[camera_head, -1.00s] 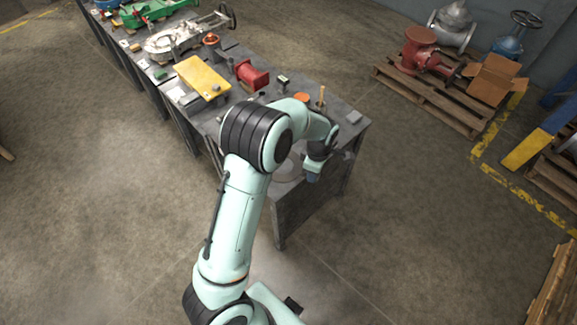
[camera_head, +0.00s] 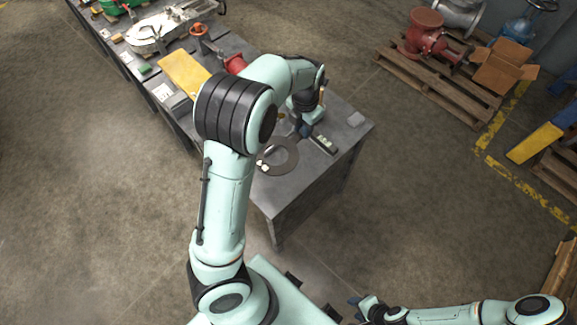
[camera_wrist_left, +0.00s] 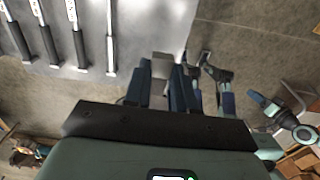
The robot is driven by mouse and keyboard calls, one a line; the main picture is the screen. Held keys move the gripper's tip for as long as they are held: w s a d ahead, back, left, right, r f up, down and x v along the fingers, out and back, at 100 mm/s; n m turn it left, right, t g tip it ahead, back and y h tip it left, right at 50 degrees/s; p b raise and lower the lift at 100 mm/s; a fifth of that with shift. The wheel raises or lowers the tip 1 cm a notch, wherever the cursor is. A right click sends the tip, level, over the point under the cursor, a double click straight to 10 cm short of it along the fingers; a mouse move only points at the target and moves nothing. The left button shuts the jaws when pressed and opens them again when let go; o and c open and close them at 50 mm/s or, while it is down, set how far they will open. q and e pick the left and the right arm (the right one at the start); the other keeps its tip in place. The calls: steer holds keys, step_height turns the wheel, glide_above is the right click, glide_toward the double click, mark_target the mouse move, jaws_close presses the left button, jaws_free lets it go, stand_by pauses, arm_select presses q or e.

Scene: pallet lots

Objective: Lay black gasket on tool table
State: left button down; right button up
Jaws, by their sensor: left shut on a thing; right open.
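My left gripper (camera_head: 304,130) is over the near end of the grey table (camera_head: 268,202), pointing down. In the left wrist view its fingers (camera_wrist_left: 161,80) are closed on a small grey piece (camera_wrist_left: 161,65); what it belongs to cannot be told. A dark flat ring (camera_head: 284,166), which looks like the gasket, shows just left of and below the fingertips in the head view. I cannot tell whether it touches them. My right gripper (camera_head: 346,308) is open and empty at the bottom of the head view, away from the table.
Several black-handled tools (camera_wrist_left: 110,53) lie on the tabletop in the left wrist view. A small dark device (camera_head: 323,143) and a grey block (camera_head: 355,119) lie near the table's right edge. A yellow plate (camera_head: 184,73) is further back. Pallets (camera_head: 440,85) stand beyond open floor.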

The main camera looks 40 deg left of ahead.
arm_select(q)
steer(key=b, duration=0.2)
glide_above(300, 166)
step_height(300, 166, down, 15)
steer(key=shift+s+r, duration=0.1)
steer(key=shift+f+b, duration=0.3)
steer(key=shift+f, duration=2.15)
arm_select(e)
steer(key=shift+s+d+f, duration=0.1)
steer(key=shift+s+f, duration=0.55)
steer(key=shift+f, duration=0.2)
steer(key=shift+s+f, duration=0.65)
steer(key=shift+f, duration=0.2)
arm_select(q)
steer(key=shift+f, duration=0.2)
steer(key=c, duration=1)
jaws_free()
steer(key=shift+o, duration=0.3)
steer(key=shift+r, duration=0.1)
step_height(300, 166, up, 12)
steer(key=p, duration=0.1)
arm_select(e)
steer(key=shift+w+r, duration=0.6)
steer(key=shift+r, duration=0.35)
